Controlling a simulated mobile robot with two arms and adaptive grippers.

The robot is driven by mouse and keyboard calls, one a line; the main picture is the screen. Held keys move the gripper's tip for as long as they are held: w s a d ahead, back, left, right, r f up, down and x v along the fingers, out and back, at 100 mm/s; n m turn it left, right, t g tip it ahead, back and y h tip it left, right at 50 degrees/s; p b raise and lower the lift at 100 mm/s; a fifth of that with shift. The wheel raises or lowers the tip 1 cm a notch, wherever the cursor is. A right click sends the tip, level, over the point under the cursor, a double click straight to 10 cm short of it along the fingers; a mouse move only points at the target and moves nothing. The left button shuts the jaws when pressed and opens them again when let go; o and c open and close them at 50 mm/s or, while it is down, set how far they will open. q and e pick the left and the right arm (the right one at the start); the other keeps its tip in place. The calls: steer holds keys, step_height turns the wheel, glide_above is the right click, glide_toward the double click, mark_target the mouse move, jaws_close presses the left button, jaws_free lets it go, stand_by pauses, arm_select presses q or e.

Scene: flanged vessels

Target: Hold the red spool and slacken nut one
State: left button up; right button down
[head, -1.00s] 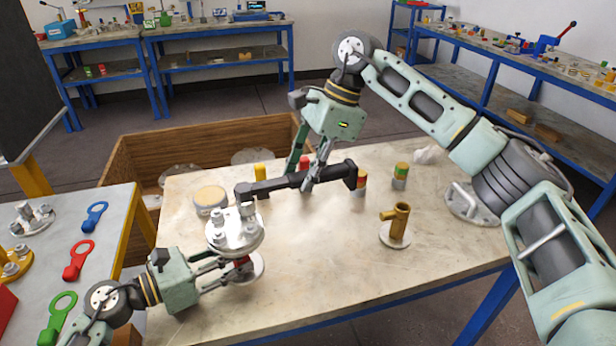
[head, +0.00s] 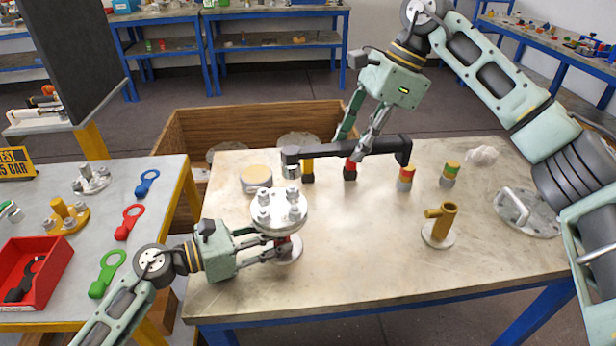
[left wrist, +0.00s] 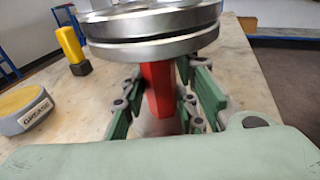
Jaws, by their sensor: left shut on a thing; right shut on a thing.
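The red spool has a steel flange (head: 279,212) with several nuts on top; its red neck (left wrist: 158,88) shows in the left wrist view. It stands upright near the table's front left. My left gripper (head: 284,247) is shut around the neck under the flange. My right gripper (head: 357,156) is shut on the black wrench (head: 330,149) and holds it level. The wrench's silver socket end (head: 291,171) hangs just above the flange's back nuts, with a small gap. Which nut is nut one, I cannot tell.
A grease tin (head: 256,178), yellow (head: 307,170), red (head: 350,170) and banded sockets (head: 405,178) stand behind. A brass fitting (head: 440,222) and a handled plate (head: 527,212) are to the right. A wooden crate (head: 190,135) is behind the table. The front middle is clear.

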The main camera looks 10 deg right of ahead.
steer(key=shift+r, duration=0.1)
arm_select(q)
steer(key=o, duration=1.1)
steer(key=shift+a, duration=0.1)
